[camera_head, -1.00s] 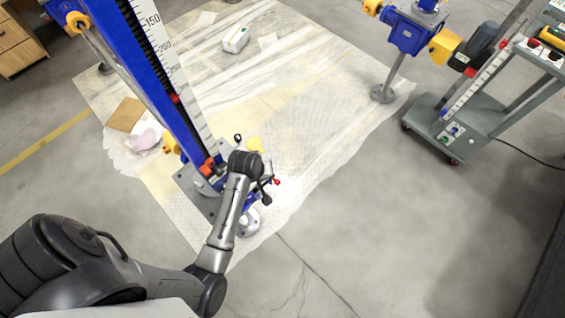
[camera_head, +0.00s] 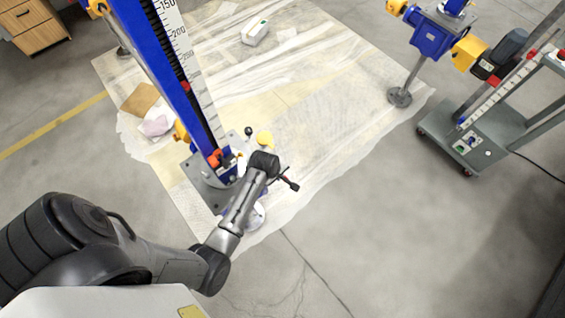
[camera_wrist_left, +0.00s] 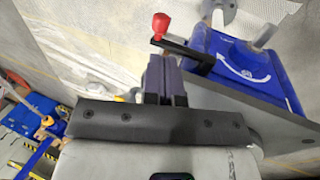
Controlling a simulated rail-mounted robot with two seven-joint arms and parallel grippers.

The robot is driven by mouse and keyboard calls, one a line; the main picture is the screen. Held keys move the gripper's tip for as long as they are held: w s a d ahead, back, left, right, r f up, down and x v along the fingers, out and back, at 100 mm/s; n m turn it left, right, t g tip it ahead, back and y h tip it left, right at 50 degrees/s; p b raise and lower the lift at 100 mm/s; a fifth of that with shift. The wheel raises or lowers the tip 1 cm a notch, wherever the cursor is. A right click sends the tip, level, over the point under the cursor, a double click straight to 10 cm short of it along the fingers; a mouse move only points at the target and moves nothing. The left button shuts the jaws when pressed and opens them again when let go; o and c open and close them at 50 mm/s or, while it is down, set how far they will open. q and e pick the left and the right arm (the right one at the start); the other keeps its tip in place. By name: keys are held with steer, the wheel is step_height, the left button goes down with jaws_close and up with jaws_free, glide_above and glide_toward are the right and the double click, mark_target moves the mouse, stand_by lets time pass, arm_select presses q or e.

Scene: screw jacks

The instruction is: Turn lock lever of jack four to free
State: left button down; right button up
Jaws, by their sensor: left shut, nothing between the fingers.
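In the left wrist view, a black lock lever (camera_wrist_left: 188,52) with a red knob (camera_wrist_left: 160,24) sticks out from a blue jack housing (camera_wrist_left: 240,66) marked with a white curved arrow. My left gripper (camera_wrist_left: 166,62) is shut and empty. Its fingertips are right by the lever, below the knob in the picture; I cannot tell whether they touch. In the head view, my left wrist and forearm cover most of the jack's lower part. A small dark red end (camera_head: 292,184) shows just right of my wrist. My right gripper is out of view.
A tall blue jack column with a white scale (camera_head: 190,65) stands on a grey base plate (camera_head: 207,192) beside my forearm. Another blue jack unit (camera_head: 432,36) and a grey cart (camera_head: 475,148) stand at right. Plastic sheeting (camera_head: 330,100) covers the floor; bare concrete lies at lower right.

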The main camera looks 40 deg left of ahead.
arm_select(q)
steer(key=b+x, duration=0.1)
steer(key=x, duration=0.5)
steer(key=shift+w+f, duration=0.1)
steer(key=shift+f, duration=0.3)
